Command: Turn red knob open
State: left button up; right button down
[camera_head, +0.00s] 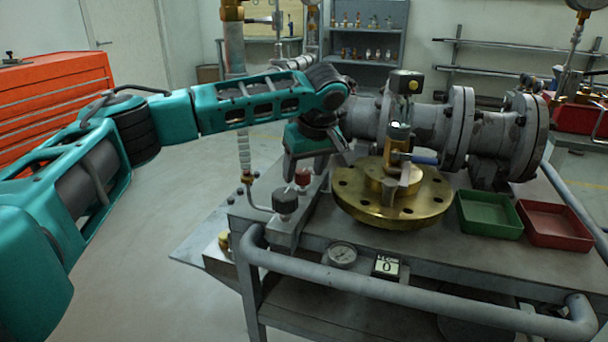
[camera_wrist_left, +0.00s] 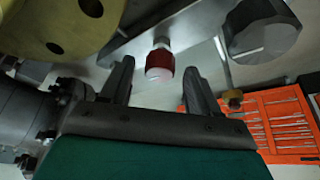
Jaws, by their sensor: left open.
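The red knob (camera_head: 303,177) is small and sits on a grey metal block at the left end of the cart top, behind a dark knob. My left gripper (camera_head: 316,165) comes down from above close to it. In the left wrist view, the red knob (camera_wrist_left: 160,66) shows between the two spread fingers of my left gripper (camera_wrist_left: 158,67). Gaps show on both sides, and I see no contact. How far the knob reaches in between the fingers is hard to tell. My right gripper is not in view.
The dark knob (camera_head: 286,201) stands close in front of the red one. A brass flange (camera_head: 350,205) with a valve is just right. Green (camera_head: 489,215) and red (camera_head: 554,225) trays lie further right. A grey rail (camera_head: 400,300) runs along the cart's front.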

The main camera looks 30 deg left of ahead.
pick_arm(q)
jog(key=shift+w+a+f, duration=0.1)
jog(key=shift+a+f, duration=0.05)
jog(key=shift+f, duration=0.2)
jog(key=shift+c, duration=0.2)
